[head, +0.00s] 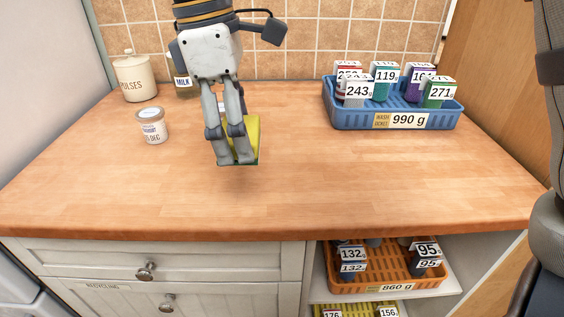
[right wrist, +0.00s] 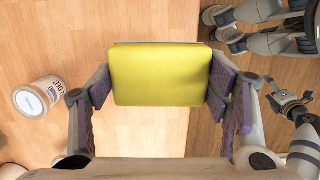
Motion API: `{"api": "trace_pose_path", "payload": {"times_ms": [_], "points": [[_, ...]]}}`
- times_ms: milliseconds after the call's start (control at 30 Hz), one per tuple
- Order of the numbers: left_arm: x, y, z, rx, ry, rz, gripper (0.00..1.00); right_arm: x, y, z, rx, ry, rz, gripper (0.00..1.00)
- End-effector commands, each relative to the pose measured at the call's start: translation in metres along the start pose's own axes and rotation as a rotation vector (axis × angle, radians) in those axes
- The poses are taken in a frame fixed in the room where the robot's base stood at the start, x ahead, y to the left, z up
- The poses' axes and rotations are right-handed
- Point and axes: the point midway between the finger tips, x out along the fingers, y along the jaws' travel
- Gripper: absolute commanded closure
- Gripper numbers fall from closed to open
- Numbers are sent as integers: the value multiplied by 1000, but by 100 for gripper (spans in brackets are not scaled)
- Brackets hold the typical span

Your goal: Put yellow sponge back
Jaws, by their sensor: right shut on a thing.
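The yellow sponge (head: 253,133) is in my right gripper (head: 238,160), which hangs over the middle of the worktop. A green edge shows along its lower side in the head view. In the right wrist view the sponge (right wrist: 162,77) sits between the two purple-padded fingers of my right gripper (right wrist: 162,92), which are shut on its sides. The sponge is held clear of the worktop. My left gripper is not seen in the head view. What looks like it (right wrist: 288,103) shows small at the right of the right wrist view, its jaw state unclear.
A blue basket (head: 345,118) labelled 990 g holds several numbered packs at the back right. A small white jar (head: 152,128), a pulses canister (head: 134,78) and a milk container (head: 184,86) stand at left. Below are drawers (head: 165,260) and an orange basket (head: 385,272). The middle worktop is clear.

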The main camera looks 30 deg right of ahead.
Motion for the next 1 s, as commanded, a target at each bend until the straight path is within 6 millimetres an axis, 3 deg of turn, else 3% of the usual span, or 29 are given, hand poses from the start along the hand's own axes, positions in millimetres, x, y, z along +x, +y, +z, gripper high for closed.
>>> {"api": "trace_pose_path", "payload": {"times_ms": [67,200,433,533,967,1000], "points": [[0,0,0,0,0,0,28,15,17,16,2,0,-6,56],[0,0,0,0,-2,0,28,50,35,29,0,-1,-5,56],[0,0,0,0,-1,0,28,82,51,42,0,-1,-5,56],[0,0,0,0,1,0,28,100,50,38,-2,-2,-4,56],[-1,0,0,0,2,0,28,111,50,35,0,-1,-1,56],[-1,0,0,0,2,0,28,110,50,35,0,-1,-1,21]]}}
